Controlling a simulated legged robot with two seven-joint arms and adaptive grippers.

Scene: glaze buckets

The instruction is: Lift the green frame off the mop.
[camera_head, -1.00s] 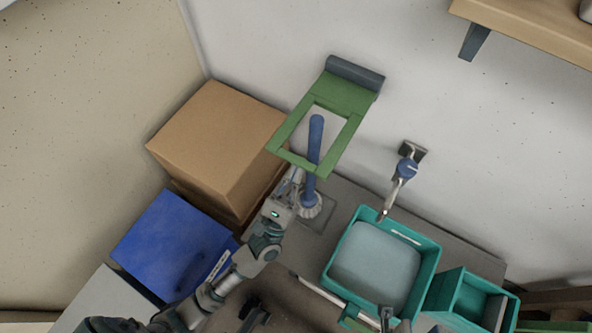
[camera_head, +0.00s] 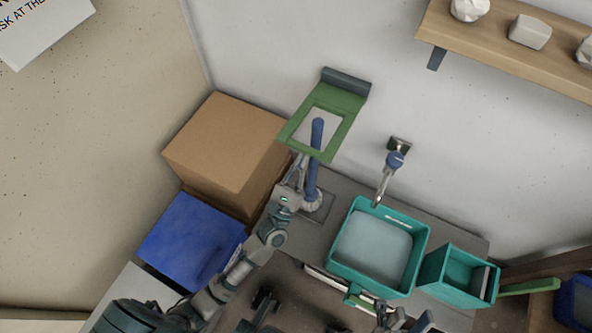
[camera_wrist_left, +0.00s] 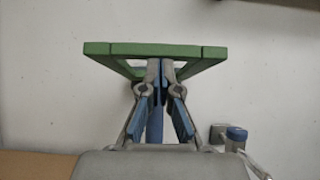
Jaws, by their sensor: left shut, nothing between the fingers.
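The green frame (camera_head: 335,112) hangs out from a dark bracket on the wall, with an open middle. The mop (camera_head: 317,135) stands upright with its blue handle passing up through the frame's opening; its pale head (camera_head: 312,204) rests below on the counter. My left gripper (camera_head: 300,160) is shut and empty, just under the frame's near edge and close beside the handle. In the left wrist view the gripper's fingertips (camera_wrist_left: 160,68) meet below the frame's front bar (camera_wrist_left: 155,50), with the blue handle partly hidden behind them. My right gripper (camera_head: 390,318) seems to show only partly at the bottom edge.
A cardboard box (camera_head: 225,145) and a blue bin (camera_head: 190,240) stand left of my left arm. A teal basin (camera_head: 420,255) with pale liquid and a smaller teal bucket (camera_head: 432,275) are on the right. A tap (camera_head: 393,165) and a wooden shelf (camera_head: 500,50) are on the wall.

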